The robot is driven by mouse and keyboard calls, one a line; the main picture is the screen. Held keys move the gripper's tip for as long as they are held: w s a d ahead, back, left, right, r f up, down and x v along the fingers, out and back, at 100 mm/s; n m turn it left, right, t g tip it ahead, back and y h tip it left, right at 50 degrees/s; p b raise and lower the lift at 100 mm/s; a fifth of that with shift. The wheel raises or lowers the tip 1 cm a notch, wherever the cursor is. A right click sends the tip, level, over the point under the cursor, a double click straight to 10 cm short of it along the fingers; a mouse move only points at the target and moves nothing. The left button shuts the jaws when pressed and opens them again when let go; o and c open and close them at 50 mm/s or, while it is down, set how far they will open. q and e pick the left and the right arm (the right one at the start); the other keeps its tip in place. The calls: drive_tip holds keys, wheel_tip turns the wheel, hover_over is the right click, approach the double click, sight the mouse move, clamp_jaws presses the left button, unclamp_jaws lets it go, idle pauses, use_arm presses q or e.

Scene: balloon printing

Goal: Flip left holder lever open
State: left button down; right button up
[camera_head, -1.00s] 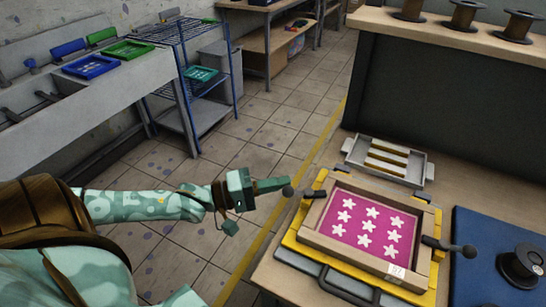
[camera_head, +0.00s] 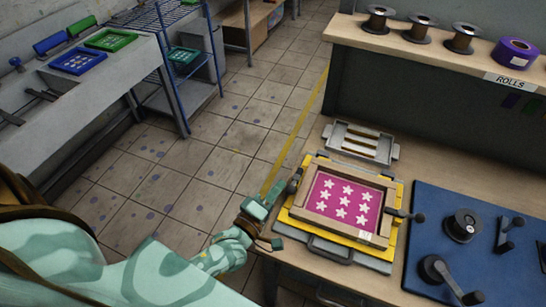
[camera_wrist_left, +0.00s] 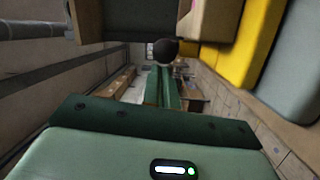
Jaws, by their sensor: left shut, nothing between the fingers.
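The wooden print frame (camera_head: 308,208) holds a magenta sheet with white stars (camera_head: 343,200) and sits on a yellow base (camera_head: 291,216). The left holder lever (camera_head: 294,184), dark with a round knob, is at the frame's left edge. My left gripper (camera_head: 277,186) is shut and empty, its fingers just left of that knob; I cannot tell whether they touch. In the left wrist view, the green fingers (camera_wrist_left: 164,88) are together and the dark knob (camera_wrist_left: 165,51) is right beyond their tips. The right holder lever (camera_head: 408,215) sticks out to the right. My right gripper is not in view.
A grey tray (camera_head: 336,142) lies behind the frame. A blue mat (camera_head: 432,202) with a dark roller and handles is on the right. A shelf with several spools and a purple roll (camera_head: 515,54) stands at the back. Open floor lies left of the table.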

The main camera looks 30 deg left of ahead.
use_arm(q)
drive_tip(key=shift+s+d, duration=0.1)
drive_tip(key=shift+d, duration=0.25)
drive_tip(key=shift+s+d, duration=0.1)
drive_tip(key=shift+d, duration=0.15)
idle(0.3)
drive_tip(key=shift+p, duration=0.3)
